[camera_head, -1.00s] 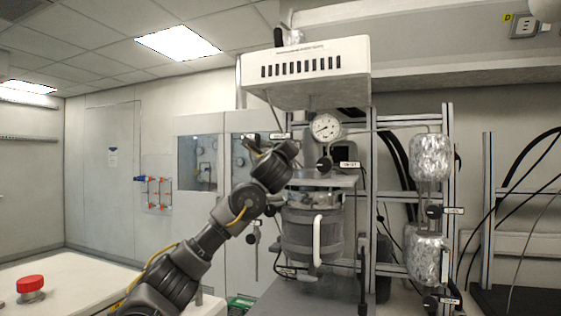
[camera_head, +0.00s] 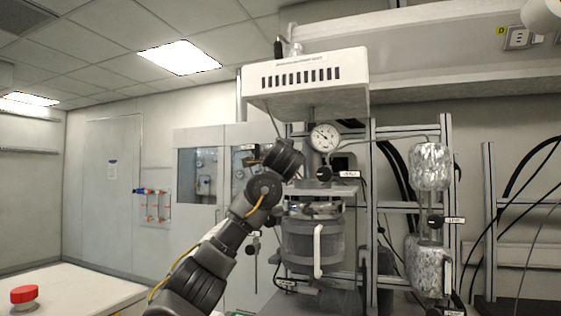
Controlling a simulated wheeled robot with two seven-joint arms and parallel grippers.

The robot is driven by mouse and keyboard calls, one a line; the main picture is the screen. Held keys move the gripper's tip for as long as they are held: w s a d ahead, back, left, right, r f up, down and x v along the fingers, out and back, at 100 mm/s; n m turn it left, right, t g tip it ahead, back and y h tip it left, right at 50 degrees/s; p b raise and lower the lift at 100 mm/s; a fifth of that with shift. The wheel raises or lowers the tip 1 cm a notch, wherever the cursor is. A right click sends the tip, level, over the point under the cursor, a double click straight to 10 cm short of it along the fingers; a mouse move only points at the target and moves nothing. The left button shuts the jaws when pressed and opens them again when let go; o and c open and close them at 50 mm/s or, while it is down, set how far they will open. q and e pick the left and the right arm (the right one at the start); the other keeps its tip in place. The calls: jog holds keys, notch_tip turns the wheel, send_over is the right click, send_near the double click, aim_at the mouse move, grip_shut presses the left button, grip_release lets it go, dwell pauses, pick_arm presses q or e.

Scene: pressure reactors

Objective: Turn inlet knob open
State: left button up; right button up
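The pressure reactor (camera_head: 312,246) is a grey vessel with a white handle, under a white slotted box. Black knobs with small white labels show beside the gauge (camera_head: 323,174) and on the right frame (camera_head: 435,221). I cannot read the labels well enough to tell which knob is the inlet. My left arm comes up from the bottom, its wrist in front of the reactor's upper left side. My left gripper (camera_head: 255,157) is small and partly hidden by the wrist, beside a white label (camera_head: 250,147). I cannot tell whether its fingers touch a knob. My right gripper is out of view.
A pressure gauge (camera_head: 324,137) sits above the vessel. Foil-wrapped cylinders (camera_head: 429,166) and metal frame posts stand at right, with black hoses beyond. A white table with a red button (camera_head: 24,294) is at lower left.

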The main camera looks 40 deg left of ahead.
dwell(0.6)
pick_arm(q)
jog(key=o, duration=1)
jog(key=shift+c, duration=0.2)
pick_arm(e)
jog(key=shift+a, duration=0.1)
pick_arm(q)
jog(key=shift+s+d+f, duration=0.1)
jog(key=shift+s+d, duration=0.15)
jog(key=b+v, duration=0.4)
jog(key=v, duration=0.6)
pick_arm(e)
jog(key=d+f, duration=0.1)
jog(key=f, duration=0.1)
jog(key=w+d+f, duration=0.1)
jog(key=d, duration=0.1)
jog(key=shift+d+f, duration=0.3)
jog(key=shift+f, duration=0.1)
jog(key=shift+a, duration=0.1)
